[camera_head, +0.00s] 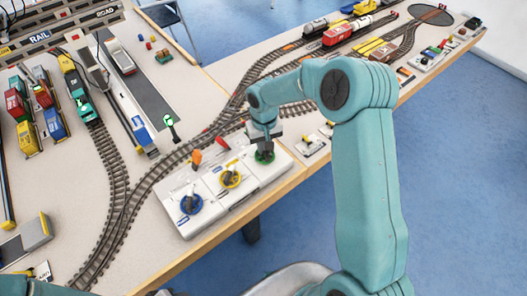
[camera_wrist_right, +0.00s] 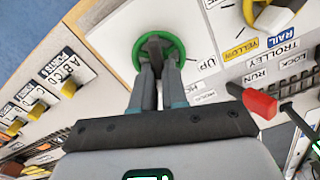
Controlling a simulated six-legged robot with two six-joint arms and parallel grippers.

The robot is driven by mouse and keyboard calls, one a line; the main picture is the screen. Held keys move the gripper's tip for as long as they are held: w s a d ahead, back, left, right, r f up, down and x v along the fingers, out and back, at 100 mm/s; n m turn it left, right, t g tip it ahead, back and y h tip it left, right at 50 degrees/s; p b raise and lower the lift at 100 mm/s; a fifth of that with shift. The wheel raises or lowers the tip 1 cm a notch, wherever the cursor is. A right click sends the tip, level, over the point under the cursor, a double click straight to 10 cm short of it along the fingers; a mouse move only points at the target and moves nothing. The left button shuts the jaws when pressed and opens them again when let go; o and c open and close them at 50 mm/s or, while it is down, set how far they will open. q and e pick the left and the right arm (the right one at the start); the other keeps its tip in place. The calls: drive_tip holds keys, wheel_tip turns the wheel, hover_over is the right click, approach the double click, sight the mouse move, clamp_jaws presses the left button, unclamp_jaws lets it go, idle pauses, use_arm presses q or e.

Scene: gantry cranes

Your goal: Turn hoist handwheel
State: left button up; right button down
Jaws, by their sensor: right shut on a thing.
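The hoist handwheel is a green ring (camera_wrist_right: 138,54) on a white panel, with an "UP" mark beside it in the right wrist view. It also shows as a green rim (camera_head: 264,159) at the right end of the control box in the head view, partly covered by my gripper. My right gripper (camera_wrist_right: 157,68) points down at the wheel. Its fingers are shut on the dark middle part of the handwheel, inside the ring. My left gripper is not in view.
A yellow wheel (camera_head: 231,180) and a blue wheel (camera_head: 191,205) sit to the left on the same box. A red-tipped lever (camera_wrist_right: 262,103) stands close to my right gripper. Rail tracks (camera_head: 165,163) run behind the box. The table's front edge is close in front.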

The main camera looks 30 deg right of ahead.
drive_tip(key=m+b, duration=0.2)
drive_tip(key=m, duration=0.1)
drive_tip(key=shift+d+f+b, duration=0.1)
drive_tip(key=shift+b, duration=0.3)
drive_tip(key=shift+m+b, duration=0.7)
drive_tip(key=shift+m, duration=0.4)
drive_tip(key=shift+r, duration=0.2)
drive_tip(key=c, duration=1.2)
unclamp_jaws()
drive_tip(key=shift+s, duration=0.1)
drive_tip(key=shift+o, duration=0.2)
wheel_tip(320, 180, up, 16)
drive_tip(key=shift+r+p, duration=0.15)
drive_tip(key=shift+p, duration=0.2)
